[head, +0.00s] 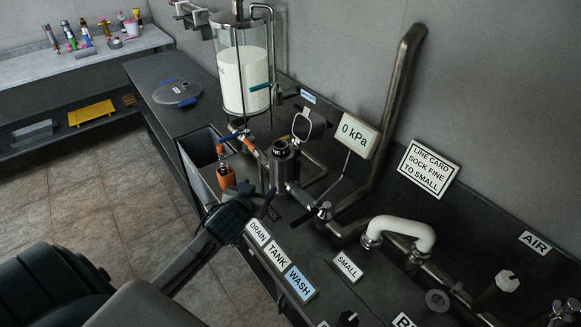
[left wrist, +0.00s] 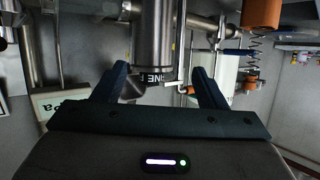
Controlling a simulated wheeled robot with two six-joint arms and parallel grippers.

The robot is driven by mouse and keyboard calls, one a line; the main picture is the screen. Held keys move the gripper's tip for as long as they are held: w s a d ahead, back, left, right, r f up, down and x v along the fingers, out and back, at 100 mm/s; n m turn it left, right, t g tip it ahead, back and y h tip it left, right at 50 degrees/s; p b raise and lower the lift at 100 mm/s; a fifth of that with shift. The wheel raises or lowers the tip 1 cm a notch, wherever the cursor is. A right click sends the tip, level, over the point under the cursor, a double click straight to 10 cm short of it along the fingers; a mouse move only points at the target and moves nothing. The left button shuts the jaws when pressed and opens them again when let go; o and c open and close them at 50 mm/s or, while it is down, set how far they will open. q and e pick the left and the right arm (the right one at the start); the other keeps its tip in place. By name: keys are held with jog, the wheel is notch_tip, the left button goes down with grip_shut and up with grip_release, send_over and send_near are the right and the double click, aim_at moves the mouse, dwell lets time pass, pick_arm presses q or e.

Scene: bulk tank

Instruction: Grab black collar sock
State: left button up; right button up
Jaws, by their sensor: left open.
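A steel cylindrical housing (head: 283,172) stands on the dark bench, with a dark collar (head: 281,149) and a small pale label at its top. In the left wrist view the steel cylinder (left wrist: 152,40) has a black band (left wrist: 160,76) with partly readable white lettering, which seems to be the collar. My left gripper (head: 257,198) is open and empty, to the lower left of the housing. In the left wrist view its fingers (left wrist: 160,88) are spread with the band between them in the picture; contact cannot be told. Any sock below the collar is hidden. My right gripper is not in view.
An orange-handled fitting (head: 225,175) hangs by a dark bin (head: 196,146) left of the housing. Steel pipes, a 0 kPa display (head: 357,134) and a white elbow pipe (head: 402,230) crowd the right. A card (head: 429,169) reads LINE CARD SOCK FINE TO SMALL. Floor at left is clear.

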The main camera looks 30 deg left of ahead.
pick_arm(q)
jog(key=t, duration=0.2)
send_near(278, 149)
jog(key=x, duration=0.2)
jog(key=p+x, duration=0.1)
jog(key=x, duration=0.1)
jog(key=shift+a+f, duration=0.2)
jog(key=shift+f, duration=0.05)
jog(key=shift+w+f+p, duration=0.1)
jog(key=shift+w+p, duration=0.25)
jog(key=shift+w, duration=0.15)
jog(key=x, duration=0.1)
jog(key=p+x, duration=0.2)
jog(key=x, duration=0.1)
jog(key=shift+r, duration=0.4)
jog(key=shift+w+f+p, duration=0.25)
jog(key=shift+w+p, duration=0.05)
jog(key=shift+w, duration=0.25)
jog(key=shift+s, duration=0.1)
jog(key=shift+c, duration=0.9)
jog(key=c, duration=1.1)
jog(key=shift+c, duration=0.2)
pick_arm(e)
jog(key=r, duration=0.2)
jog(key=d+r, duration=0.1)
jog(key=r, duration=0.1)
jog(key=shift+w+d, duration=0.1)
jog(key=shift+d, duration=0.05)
pick_arm(q)
jog(key=shift+r, duration=0.15)
